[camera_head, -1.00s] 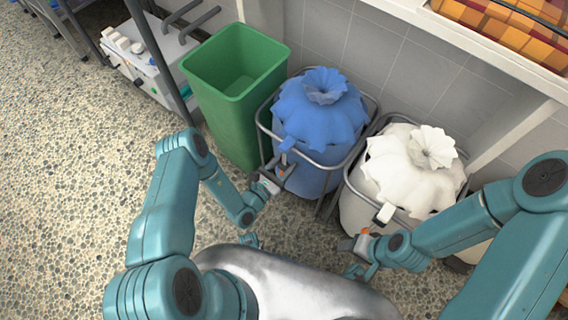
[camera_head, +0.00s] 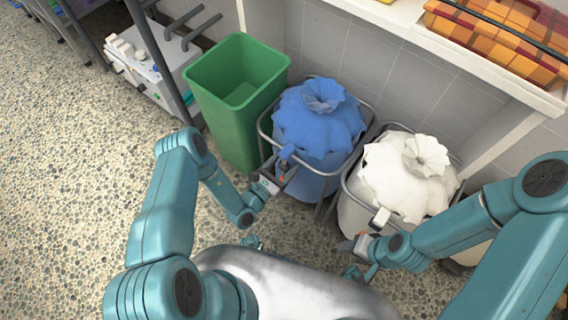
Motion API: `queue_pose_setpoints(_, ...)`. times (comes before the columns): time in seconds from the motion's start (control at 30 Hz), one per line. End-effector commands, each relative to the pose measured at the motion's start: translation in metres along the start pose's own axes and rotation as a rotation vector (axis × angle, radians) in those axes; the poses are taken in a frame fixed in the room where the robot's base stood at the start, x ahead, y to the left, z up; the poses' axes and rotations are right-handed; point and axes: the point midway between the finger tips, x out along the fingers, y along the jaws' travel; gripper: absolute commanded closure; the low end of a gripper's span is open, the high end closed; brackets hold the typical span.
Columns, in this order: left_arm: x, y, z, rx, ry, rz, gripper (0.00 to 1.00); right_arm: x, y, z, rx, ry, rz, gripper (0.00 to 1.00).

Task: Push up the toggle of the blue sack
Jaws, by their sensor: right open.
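The blue sack (camera_head: 318,122) hangs in a grey metal frame in the middle of the view, its gathered top puckered above the rim. Its blue toggle (camera_head: 287,152) sticks out at the front of the sack. My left gripper (camera_head: 276,176) is at the front of the blue sack, just below the toggle. Its fingers are small here, and I cannot tell whether they are open or touching the toggle. The white sack (camera_head: 408,172) hangs in a like frame to the right, with a white toggle (camera_head: 380,217) at its front. My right gripper (camera_head: 358,244) is open below that white toggle.
A green bin (camera_head: 233,110) stands left of the blue sack, close to its frame. A shelf (camera_head: 480,55) with orange checked cloth (camera_head: 500,35) is at the upper right. A white box device (camera_head: 150,65) stands on a rack at the upper left. The pebbled floor at the left is clear.

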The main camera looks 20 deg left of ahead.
Motion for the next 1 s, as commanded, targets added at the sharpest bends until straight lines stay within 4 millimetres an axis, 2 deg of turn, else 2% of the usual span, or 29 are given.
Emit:
queue_pose_setpoints(0.2, -0.001, 0.001, 0.000, 0.000, 0.000, 0.001, 0.32, 0.000, 0.000, 0.000, 0.000, 0.000, 0.000, 0.45)
queue_pose_setpoints(0.33, -0.013, 0.001, 0.000, 0.000, 0.002, 0.002, 0.32, -0.003, -0.001, 0.000, 0.000, 0.000, 0.000, 0.45)
queue_pose_setpoints(1.0, -0.122, 0.002, 0.000, -0.002, 0.002, 0.006, 0.32, -0.014, -0.005, 0.000, 0.000, 0.000, 0.000, 0.45)
